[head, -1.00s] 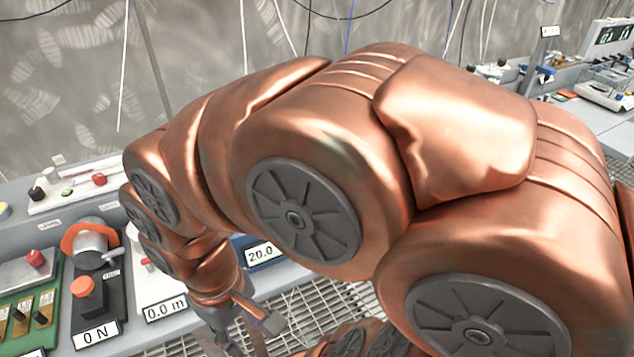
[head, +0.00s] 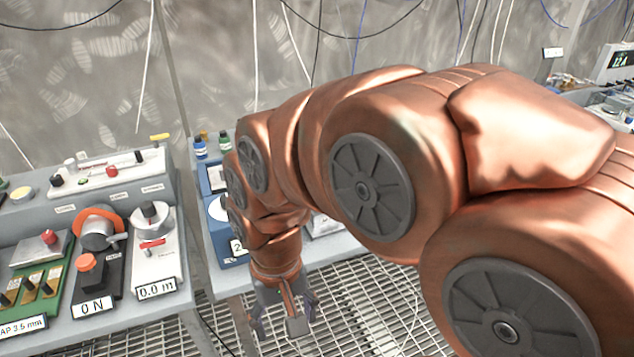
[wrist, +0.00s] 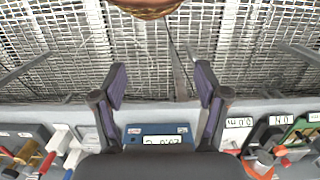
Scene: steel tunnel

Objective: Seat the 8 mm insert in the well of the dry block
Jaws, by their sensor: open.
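A blue unit (head: 233,262), perhaps the dry block, stands on the bench partly behind my arm. Its reading is partly covered in the head view. The wrist view shows a blue unit (wrist: 140,130) between and beyond my finger bases, with an upside-down display that seems to read 20.0. Its well cannot be made out. I cannot pick out the 8 mm insert in either view. My gripper (head: 284,318) hangs pointing down in front of the bench edge, over the floor grating. In the wrist view my gripper (wrist: 160,75) is open, with nothing between its fingers.
Small bottles (head: 212,146) stand behind the blue unit. The floor grating (head: 365,305) is clear. More equipment (head: 605,95) stands far right.

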